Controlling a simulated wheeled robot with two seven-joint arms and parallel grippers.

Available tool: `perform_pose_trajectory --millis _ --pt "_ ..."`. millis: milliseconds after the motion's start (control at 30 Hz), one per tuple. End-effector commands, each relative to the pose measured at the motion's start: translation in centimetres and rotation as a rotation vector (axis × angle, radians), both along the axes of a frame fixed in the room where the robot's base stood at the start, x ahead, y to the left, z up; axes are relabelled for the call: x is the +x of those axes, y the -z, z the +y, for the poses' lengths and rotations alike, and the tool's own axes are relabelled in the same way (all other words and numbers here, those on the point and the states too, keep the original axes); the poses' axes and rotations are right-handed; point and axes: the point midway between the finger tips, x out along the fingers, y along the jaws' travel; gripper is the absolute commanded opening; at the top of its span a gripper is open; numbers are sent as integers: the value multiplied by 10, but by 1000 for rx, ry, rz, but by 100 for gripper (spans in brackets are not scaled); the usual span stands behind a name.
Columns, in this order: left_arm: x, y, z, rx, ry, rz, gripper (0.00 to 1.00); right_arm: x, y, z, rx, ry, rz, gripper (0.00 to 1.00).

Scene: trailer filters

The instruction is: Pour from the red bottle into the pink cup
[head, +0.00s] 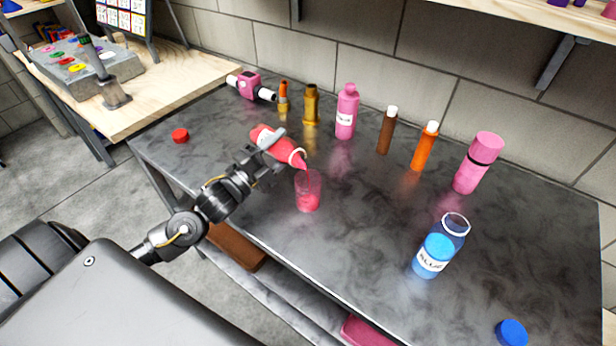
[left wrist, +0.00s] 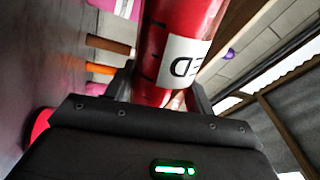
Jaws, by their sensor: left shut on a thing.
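My left gripper (head: 268,141) is shut on the red bottle (head: 289,152) and holds it above the table, tipped with its open mouth down to the right. The bottle also shows in the left wrist view (left wrist: 178,45), between the fingers, with part of a white label. The clear pink cup (head: 308,190) stands upright on the table just below the bottle's mouth. A thin red stream runs from the mouth into the cup, and pinkish-red liquid is in its lower part. My right gripper is not in view.
A red cap (head: 180,135) lies at the table's left. Behind stand a pink bottle (head: 346,112), brown (head: 387,131) and orange (head: 424,147) tubes and a pink flask (head: 477,163). The table (head: 360,235) is clear right of the cup.

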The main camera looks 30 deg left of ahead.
Motion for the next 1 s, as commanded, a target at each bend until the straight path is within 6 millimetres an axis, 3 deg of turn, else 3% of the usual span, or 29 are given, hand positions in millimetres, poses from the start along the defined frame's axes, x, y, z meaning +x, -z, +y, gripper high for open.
perform_pose_trajectory --millis 1000 --pt "1 -6 -3 47 3 -22 22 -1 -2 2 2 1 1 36"
